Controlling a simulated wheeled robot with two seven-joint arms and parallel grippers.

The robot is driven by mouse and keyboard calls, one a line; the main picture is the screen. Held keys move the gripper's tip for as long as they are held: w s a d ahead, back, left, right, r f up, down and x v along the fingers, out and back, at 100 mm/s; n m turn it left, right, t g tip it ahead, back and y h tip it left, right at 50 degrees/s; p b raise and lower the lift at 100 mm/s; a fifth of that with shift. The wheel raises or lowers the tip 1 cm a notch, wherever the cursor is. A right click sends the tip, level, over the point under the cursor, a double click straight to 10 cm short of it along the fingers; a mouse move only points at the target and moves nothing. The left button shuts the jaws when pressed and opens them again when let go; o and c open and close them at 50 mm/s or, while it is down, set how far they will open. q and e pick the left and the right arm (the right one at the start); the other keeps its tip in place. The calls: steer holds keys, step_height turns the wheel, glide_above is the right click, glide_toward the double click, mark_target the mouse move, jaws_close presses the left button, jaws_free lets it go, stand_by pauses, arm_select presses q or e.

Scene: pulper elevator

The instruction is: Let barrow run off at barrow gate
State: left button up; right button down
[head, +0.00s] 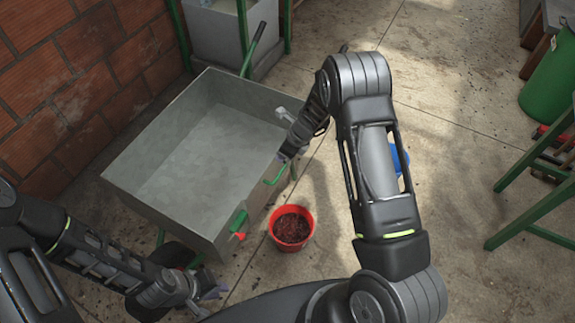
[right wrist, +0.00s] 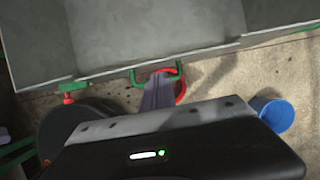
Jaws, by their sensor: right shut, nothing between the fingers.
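The grey metal barrow (head: 150,210) stands left of centre in the head view, its tray floor bare. A green bar handle (head: 276,175), probably the barrow gate's, is on its right wall; it also shows in the right wrist view (right wrist: 157,76). A green lever with a red-orange tip (head: 238,224) is at the near right corner, also in the right wrist view (right wrist: 70,92). My right gripper (head: 284,157) is shut and empty, close to the bar handle; I cannot tell whether it touches. My left gripper (head: 212,293) is low beside the barrow's near end, its jaw gap unclear.
A red bucket (head: 292,228) with dark red contents stands on the floor right of the barrow. A blue bucket (right wrist: 277,114) is partly hidden behind my right arm in the head view. A brick wall borders the left; a green-legged stand (head: 540,200) is at the right.

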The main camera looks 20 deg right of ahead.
steer(key=r, duration=0.2)
steer(key=w, duration=0.1)
steer(key=shift+a+r, duration=0.4)
